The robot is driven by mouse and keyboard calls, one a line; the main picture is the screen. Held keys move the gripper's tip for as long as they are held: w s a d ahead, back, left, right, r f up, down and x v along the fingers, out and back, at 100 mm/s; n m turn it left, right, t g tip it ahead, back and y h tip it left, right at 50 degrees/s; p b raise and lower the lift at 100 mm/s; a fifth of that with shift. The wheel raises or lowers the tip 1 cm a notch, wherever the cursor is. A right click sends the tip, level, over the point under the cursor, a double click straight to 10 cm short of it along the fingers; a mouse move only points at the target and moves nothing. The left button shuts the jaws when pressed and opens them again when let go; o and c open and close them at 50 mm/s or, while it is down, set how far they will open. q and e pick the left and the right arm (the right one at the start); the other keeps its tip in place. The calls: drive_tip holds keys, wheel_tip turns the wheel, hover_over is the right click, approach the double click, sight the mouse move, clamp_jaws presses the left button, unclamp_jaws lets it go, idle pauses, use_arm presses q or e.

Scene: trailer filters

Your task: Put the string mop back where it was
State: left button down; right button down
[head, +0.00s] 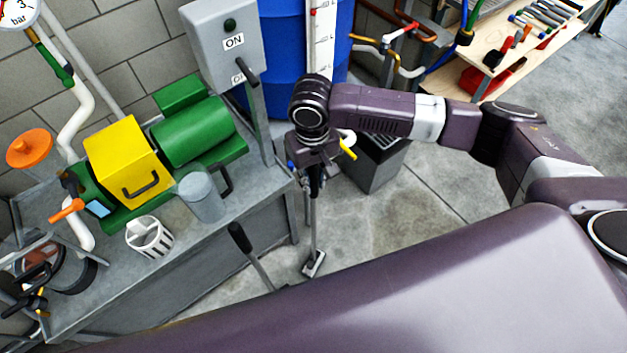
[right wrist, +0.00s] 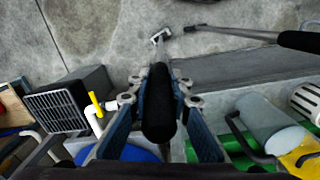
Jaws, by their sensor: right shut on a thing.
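My right gripper (head: 315,165) is shut on the upper end of a long-handled tool, which I take to be the string mop (head: 314,225). Its grey pole hangs nearly upright to a small pale foot close to the floor; no strings show. In the right wrist view the black grip (right wrist: 158,115) is between the two fingers of the gripper (right wrist: 160,85). I cannot tell whether the foot touches the floor. A second pole with a black grip (head: 240,237) leans beside the bench; its lower end is hidden in the head view. My left gripper is not in view.
A grey bench (head: 200,262) with a green and yellow pump (head: 123,157) and a grey cup (head: 199,197) stands left. Behind the gripper are a blue barrel (head: 275,60) and a dark grilled box (head: 372,170). The floor (head: 430,190) right of the box is clear.

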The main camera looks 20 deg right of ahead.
drive_tip(key=shift+f, duration=0.1)
drive_tip(key=c, duration=1.8)
unclamp_jaws()
drive_tip(key=shift+f, duration=0.2)
drive_tip(key=shift+o, duration=0.2)
drive_tip(key=shift+r, duration=0.2)
wheel_tip(320, 180, up, 12)
drive_tip(key=shift+w+a+f+p, duration=0.1)
drive_tip(key=shift+p, duration=0.2)
